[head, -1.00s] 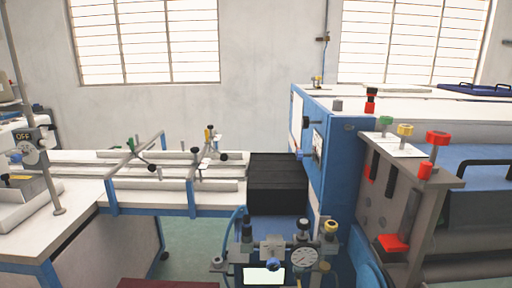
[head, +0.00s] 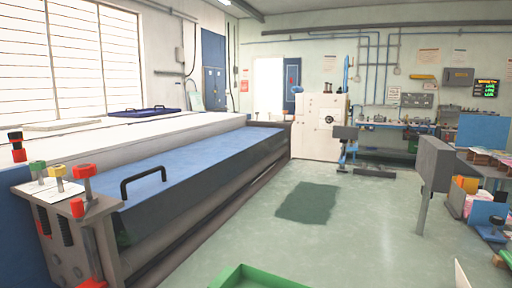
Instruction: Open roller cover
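The roller cover (head: 205,165) is a long blue panel along the machine at the left of the head view. It lies sloping and looks closed, and what is under it is hidden. A black bar handle (head: 143,179) stands on its near end. Neither of my grippers shows in the head view, so I cannot see how they stand.
A grey end plate (head: 75,225) with red, green and yellow knobs stands at the cover's near end. A green tray edge (head: 255,277) is at the bottom. The floor (head: 350,215) right of the machine is clear. A grey box on a post (head: 432,165) stands right.

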